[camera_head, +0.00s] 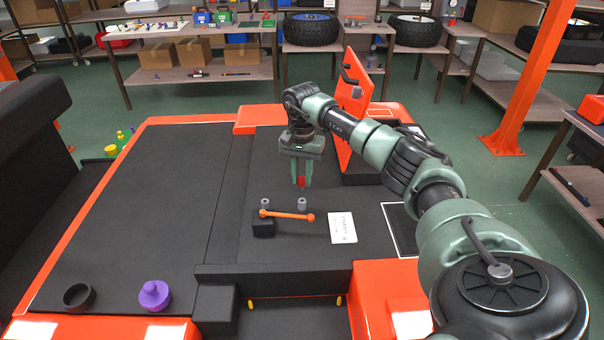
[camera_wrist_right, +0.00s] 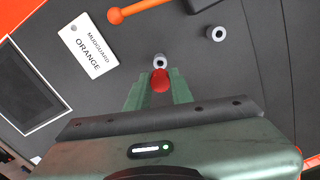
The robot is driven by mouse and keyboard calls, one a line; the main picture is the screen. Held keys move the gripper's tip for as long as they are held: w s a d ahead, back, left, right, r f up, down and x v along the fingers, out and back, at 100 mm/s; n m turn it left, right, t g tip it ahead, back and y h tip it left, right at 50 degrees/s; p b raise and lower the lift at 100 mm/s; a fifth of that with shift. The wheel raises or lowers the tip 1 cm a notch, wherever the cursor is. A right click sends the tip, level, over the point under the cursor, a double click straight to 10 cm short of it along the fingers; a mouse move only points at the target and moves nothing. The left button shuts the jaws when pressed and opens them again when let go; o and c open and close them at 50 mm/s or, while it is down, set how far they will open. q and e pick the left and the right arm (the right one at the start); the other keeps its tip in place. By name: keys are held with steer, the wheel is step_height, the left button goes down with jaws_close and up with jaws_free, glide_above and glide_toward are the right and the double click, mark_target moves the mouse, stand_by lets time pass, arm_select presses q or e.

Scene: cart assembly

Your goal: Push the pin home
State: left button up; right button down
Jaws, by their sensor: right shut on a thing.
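My right gripper (camera_head: 301,184) points down over the black cart deck and is shut on a red pin (camera_head: 301,182). In the right wrist view the red pin (camera_wrist_right: 160,80) sits between the fingertips (camera_wrist_right: 160,88). A grey collar (camera_head: 302,203) stands upright just below the pin; a small gap shows between them in the head view. In the wrist view this collar (camera_wrist_right: 159,61) has a dark hole and lies right beside the pin. A second grey collar (camera_head: 266,203) stands to its left. An orange rod (camera_head: 287,215) with ball ends lies in front. My left gripper is not in view.
A black block (camera_head: 263,229) is under the rod's left end. A white card (camera_head: 342,228) reading "MUDGUARD ORANGE" lies to the right. A raised orange panel (camera_head: 355,100) stands behind. A purple knob (camera_head: 154,296) and black ring (camera_head: 79,296) sit front left. The left deck is clear.

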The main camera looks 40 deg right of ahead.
mark_target(302, 191)
step_height(302, 191, down, 3)
steer(key=shift+r+b, duration=0.2)
steer(key=shift+b, duration=0.4)
steer(key=shift+f, duration=0.2)
stand_by(0.4)
steer(key=shift+f+b, duration=1.1)
steer(key=shift+f, duration=0.55)
steer(key=c, duration=1.2)
jaws_free()
steer(key=shift+o, duration=0.2)
